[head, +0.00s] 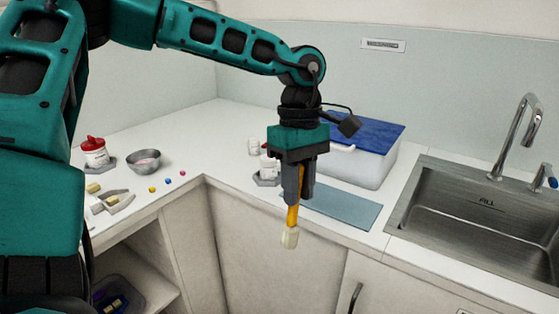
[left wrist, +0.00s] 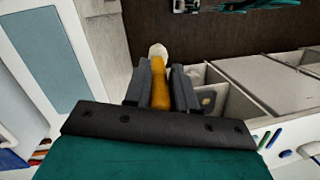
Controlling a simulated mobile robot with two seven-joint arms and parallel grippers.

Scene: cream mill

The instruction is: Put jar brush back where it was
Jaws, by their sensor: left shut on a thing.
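The jar brush (head: 292,216) has an orange handle and a pale cream head. My left gripper (head: 298,198) is shut on its handle and holds it with the head pointing down. In the head view the brush appears in front of the counter's front edge and the cupboard doors. In the left wrist view the orange handle (left wrist: 160,88) sits between the two dark fingers, with the pale head beyond them. My right gripper is not in view.
A blue-grey mat (head: 345,209) lies on the counter, its visible part bare. Behind it stands a white tub with a blue lid (head: 372,135). The sink (head: 480,210) is at right. A metal bowl (head: 144,162), a red-lidded jar (head: 95,152) and small coloured balls are at left.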

